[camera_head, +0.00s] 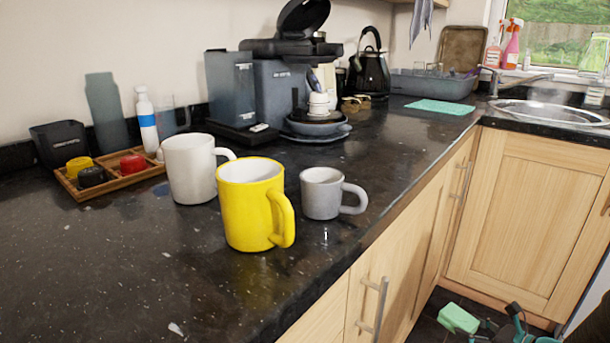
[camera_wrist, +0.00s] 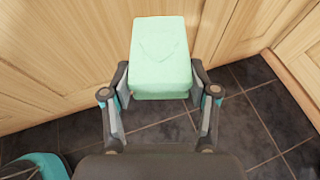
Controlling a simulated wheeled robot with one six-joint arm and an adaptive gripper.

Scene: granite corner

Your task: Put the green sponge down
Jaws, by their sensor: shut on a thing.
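The green sponge (camera_head: 458,319) is a pale green block at the bottom right of the head view, low in front of the wooden cabinets. It also shows in the wrist view (camera_wrist: 160,58), at the top middle. My gripper (camera_wrist: 160,82) is shut on the sponge, with one finger at each side of its near end. In the head view my gripper (camera_head: 480,326) is small and partly cut off by the bottom edge. The sponge is held above the dark floor, beside the cabinet fronts.
The dark granite counter (camera_head: 130,270) carries a yellow mug (camera_head: 247,205), a white mug (camera_head: 188,170), a grey mug (camera_head: 321,195), a wooden tray (camera_head: 115,183) and a coffee machine (camera_head: 285,90). A green cloth (camera_head: 440,106) lies near the sink (camera_head: 550,112). Bare counter shows at front left.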

